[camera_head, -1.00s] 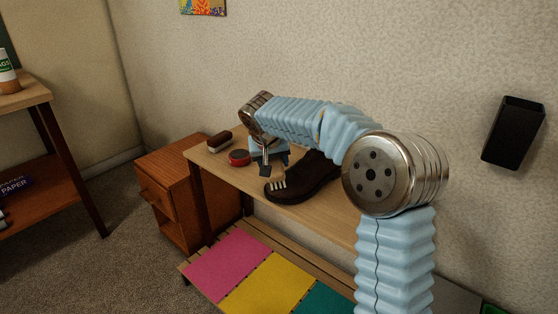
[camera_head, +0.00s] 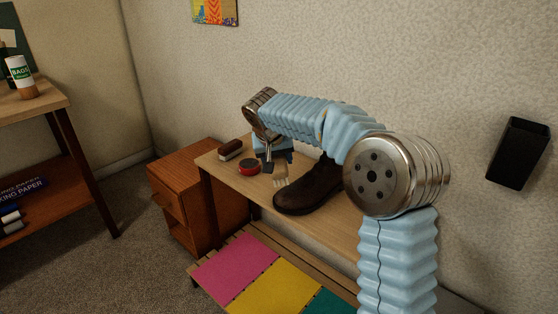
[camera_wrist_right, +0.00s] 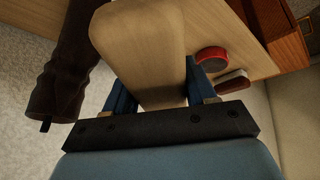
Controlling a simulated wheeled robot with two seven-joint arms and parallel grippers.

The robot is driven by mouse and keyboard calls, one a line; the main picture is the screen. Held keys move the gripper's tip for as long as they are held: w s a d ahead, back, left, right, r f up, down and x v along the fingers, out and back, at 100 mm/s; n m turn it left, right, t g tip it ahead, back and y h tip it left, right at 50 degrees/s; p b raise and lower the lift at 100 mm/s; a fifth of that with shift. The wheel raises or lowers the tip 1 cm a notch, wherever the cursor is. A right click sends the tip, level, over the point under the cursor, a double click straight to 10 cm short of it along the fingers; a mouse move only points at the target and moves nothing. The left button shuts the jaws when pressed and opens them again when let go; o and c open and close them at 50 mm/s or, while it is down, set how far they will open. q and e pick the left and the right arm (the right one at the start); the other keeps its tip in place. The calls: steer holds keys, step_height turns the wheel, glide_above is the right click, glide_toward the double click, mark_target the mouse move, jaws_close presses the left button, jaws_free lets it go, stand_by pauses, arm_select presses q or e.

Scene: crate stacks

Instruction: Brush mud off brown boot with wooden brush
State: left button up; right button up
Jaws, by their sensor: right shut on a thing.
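In the right wrist view, the brush's light wooden body (camera_wrist_right: 140,45) sits between the blue fingers. I cannot tell whether the bristles touch the boot. My left gripper is not in view.
A red round tin (camera_head: 249,167) and a dark brush with pale bristles (camera_head: 231,149) stand on the bench (camera_head: 262,207), left of my gripper. A wooden cabinet (camera_head: 180,200) stands left of the bench. Pink, yellow and teal mats (camera_head: 236,262) lie on the lower slats.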

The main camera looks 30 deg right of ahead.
steer(key=shift+r, duration=0.55)
steer(key=shift+a, duration=0.1)
steer(key=shift+s+a+r+p, duration=0.1)
steer(key=shift+a+r+p, duration=0.05)
steer(key=shift+r+p, duration=0.6)
steer(key=shift+a+r+p, duration=0.15)
steer(key=shift+r+p, duration=0.35)
steer(key=shift+r, duration=0.3)
steer(key=shift+f, duration=0.1)
